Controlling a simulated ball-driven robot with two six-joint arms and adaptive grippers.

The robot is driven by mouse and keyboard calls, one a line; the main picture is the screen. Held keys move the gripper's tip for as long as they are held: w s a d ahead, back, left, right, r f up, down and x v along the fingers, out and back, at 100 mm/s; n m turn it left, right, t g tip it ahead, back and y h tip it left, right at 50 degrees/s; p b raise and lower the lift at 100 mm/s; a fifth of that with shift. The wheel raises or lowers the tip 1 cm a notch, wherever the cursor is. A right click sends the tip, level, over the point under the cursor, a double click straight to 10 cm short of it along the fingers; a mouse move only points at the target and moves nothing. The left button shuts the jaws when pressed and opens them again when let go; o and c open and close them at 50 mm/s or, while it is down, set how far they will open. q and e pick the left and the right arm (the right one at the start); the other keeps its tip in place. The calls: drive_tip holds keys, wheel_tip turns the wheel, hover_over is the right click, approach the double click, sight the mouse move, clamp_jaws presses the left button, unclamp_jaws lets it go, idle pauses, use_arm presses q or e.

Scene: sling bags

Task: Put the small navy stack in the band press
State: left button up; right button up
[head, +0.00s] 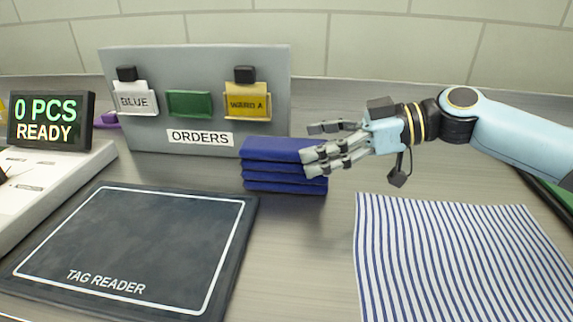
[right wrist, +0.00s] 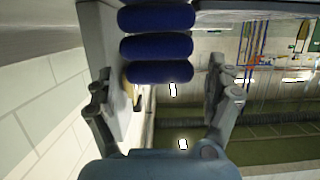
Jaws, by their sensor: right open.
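A small navy stack (head: 275,178) of several folded pieces lies on the grey counter in front of the orders board. In the right wrist view the navy stack (right wrist: 157,45) shows as rounded folds beyond the fingers, between their lines. My right gripper (head: 318,146) is open at the stack's right side, its fingers pointing left and overlapping the stack's right edge in the picture. In the right wrist view the gripper (right wrist: 165,88) has its fingers spread, with nothing held. I cannot make out a band press. My left gripper is not in view.
A dark tag reader mat (head: 140,245) lies front left, beside a white device with a display (head: 50,120) reading "0 PCS READY". A striped cloth (head: 450,260) lies front right. Bare counter separates mat and cloth.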

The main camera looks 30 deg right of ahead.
sight(303, 144)
drive_tip(key=shift+x, duration=1.7)
drive_tip(key=shift+r, duration=0.2)
drive_tip(key=c, duration=1.5)
